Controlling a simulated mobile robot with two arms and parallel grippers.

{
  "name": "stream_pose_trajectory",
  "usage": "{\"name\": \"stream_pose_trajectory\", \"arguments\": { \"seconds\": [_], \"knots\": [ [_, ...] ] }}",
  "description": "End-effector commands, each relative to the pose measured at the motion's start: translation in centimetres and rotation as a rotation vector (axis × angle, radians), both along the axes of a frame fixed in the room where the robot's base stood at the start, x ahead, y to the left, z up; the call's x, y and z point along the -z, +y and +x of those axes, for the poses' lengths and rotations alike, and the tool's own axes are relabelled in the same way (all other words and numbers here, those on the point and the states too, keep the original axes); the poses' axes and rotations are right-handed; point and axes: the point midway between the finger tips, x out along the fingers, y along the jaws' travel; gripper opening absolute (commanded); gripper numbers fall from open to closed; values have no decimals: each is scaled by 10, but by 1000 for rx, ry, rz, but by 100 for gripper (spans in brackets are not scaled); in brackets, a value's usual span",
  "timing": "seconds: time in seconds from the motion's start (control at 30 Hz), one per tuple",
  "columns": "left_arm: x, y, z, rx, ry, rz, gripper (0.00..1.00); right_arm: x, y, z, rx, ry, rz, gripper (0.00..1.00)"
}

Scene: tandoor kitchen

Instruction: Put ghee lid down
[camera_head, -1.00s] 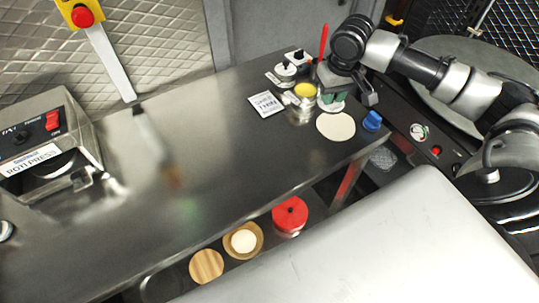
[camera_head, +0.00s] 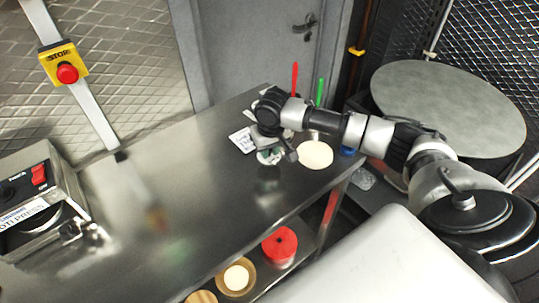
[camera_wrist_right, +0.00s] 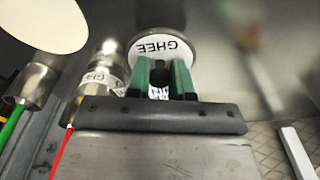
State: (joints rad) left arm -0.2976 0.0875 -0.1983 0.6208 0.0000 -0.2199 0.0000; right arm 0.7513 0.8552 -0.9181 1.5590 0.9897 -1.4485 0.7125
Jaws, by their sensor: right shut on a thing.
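My right gripper (camera_head: 270,155) is over the steel counter (camera_head: 185,185), pointing down. In the right wrist view its green fingers (camera_wrist_right: 163,80) are shut on the ghee lid (camera_wrist_right: 178,44), a round lid with a white face lettered GHEE. The lid also shows under the gripper in the head view (camera_head: 268,158). I cannot tell whether it touches the counter. The steel ghee pot (camera_wrist_right: 103,72), with a partly seen GHEE label, stands beside the lid in the right wrist view. My left gripper is not in view.
A pale flat disc (camera_head: 316,154) lies right of the gripper, near a blue item (camera_head: 347,150). Red (camera_head: 295,78) and green (camera_head: 320,92) handles stand up behind my arm. The counter between there and the roti press (camera_head: 40,205) is clear.

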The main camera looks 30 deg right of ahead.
Motion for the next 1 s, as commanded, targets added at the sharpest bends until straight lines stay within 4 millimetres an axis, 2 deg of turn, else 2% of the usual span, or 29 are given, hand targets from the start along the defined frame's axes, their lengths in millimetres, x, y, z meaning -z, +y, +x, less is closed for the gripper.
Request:
{"name": "stream_pose_trajectory", "arguments": {
  "seconds": [0.2, 0.6, 0.63, 0.77, 0.8, 1.0],
  "knots": [
    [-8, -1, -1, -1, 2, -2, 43, 29, 0, -1, -1, 3, -2, 0],
    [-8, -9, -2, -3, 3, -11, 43, 36, 0, -2, 0, 2, -1, 0],
    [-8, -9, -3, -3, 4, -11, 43, 36, -1, -1, 0, 2, -1, 25],
    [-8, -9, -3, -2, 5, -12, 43, 36, -1, -1, -1, 2, -1, 45],
    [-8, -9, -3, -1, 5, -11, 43, 36, -1, -1, -1, 2, -1, 47],
    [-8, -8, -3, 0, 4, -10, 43, 36, -1, -1, -1, 1, -1, 47]
  ]
}}
